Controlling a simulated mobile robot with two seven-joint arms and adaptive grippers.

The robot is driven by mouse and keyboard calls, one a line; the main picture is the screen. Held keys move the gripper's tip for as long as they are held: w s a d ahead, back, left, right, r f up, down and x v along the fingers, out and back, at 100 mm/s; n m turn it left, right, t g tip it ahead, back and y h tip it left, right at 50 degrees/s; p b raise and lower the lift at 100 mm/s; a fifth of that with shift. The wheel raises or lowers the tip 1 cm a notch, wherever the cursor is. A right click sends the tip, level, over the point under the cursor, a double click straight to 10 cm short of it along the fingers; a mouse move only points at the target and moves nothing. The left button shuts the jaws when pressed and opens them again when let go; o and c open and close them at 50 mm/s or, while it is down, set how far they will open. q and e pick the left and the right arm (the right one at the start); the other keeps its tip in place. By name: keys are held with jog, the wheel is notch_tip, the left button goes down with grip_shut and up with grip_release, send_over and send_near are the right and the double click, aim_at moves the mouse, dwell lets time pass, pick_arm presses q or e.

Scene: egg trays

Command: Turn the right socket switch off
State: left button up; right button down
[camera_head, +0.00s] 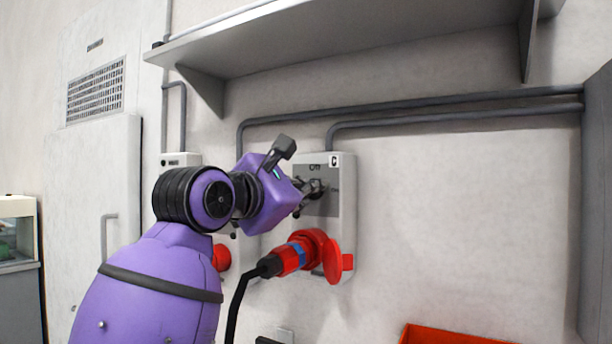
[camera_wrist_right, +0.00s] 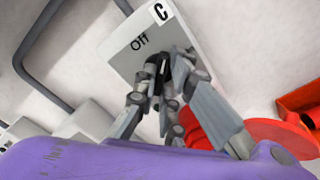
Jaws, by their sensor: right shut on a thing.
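The right socket box (camera_head: 346,215), marked C, is a grey-white unit on the wall; it also shows in the wrist view (camera_wrist_right: 118,50). The text above its switch reads "Off" in the wrist view. My right gripper (camera_head: 318,187) is at the front of this box, with its fingers closed around the dark switch (camera_wrist_right: 163,72); the fingers also show in the wrist view (camera_wrist_right: 166,82). The fingers hide much of the switch, so its exact angle is unclear. My left gripper is not in view.
A red plug (camera_head: 291,258) with a black cable sits in the socket below the switch, beside an open red lid (camera_head: 332,262). Another socket box (camera_head: 181,159) is to the left, partly behind my arm. A grey shelf (camera_head: 350,45) overhangs above. A red bin (camera_head: 440,335) is lower right.

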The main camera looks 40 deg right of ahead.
jog(key=shift+r+n+p, duration=0.2)
jog(key=shift+n+p, duration=0.65)
jog(key=shift+n, duration=0.05)
jog(key=shift+n+p, duration=0.9)
jog(key=shift+n, duration=0.1)
jog(key=n+p, duration=0.2)
jog(key=shift+n+p, duration=0.3)
jog(key=n+p, duration=0.2)
jog(key=p, duration=0.1)
jog(key=shift+f+n, duration=0.1)
jog(key=shift+n, duration=0.3)
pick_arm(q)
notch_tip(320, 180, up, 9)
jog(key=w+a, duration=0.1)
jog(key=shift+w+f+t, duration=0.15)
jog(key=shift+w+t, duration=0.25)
pick_arm(e)
jog(key=shift+f+n, duration=0.15)
jog(key=shift+n, duration=0.15)
jog(key=c, duration=1.8)
grip_release()
jog(key=shift+c, duration=0.2)
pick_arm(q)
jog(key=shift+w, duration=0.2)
